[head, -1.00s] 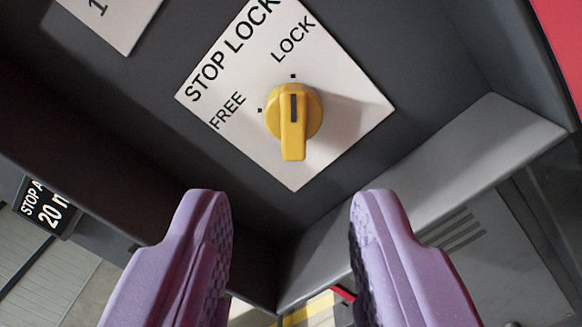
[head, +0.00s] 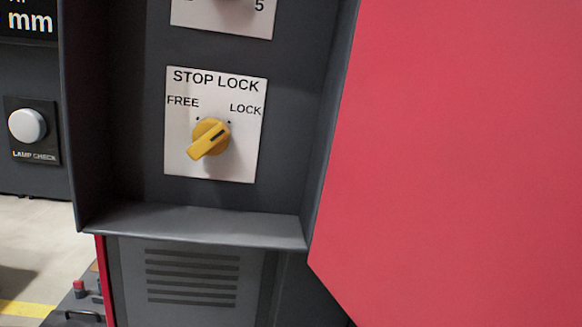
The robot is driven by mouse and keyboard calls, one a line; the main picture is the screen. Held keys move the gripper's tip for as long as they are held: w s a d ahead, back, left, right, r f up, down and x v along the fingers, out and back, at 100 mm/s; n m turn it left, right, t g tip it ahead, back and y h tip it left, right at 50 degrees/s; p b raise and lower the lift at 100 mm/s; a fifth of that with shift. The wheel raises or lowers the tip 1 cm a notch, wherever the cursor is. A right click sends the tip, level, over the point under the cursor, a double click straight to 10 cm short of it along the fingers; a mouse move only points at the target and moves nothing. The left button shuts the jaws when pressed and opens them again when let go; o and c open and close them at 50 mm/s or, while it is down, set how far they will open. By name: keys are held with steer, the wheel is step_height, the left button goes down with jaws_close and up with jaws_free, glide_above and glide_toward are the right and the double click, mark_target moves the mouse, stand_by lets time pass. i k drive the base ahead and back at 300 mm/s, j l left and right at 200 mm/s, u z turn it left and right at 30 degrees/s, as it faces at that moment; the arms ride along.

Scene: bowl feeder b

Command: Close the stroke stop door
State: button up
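The red door (head: 460,150) is a large flat panel filling the right side of the view. It stands open beside the grey recess (head: 190,222), which is uncovered. The door's left edge runs along the recess's right wall, and its lower left corner shows; its top and right edges are out of frame. Inside the recess, a white STOP LOCK plate (head: 247,152) carries a yellow knob (head: 205,144), whose black mark points up and right towards LOCK. My gripper is not in view.
Part of another white plate (head: 222,18) shows above. A lamp check button (head: 27,125) and a black display (head: 28,22) are to the left. Below are a vented grey panel (head: 190,285) and, lower left, floor with a yellow line.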

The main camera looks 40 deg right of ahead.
mark_target(452, 196)
steer(key=k+l, duration=0.3)
steer(key=k+l+z, duration=0.15)
steer(key=k+l, duration=0.2)
steer(key=l, duration=0.2)
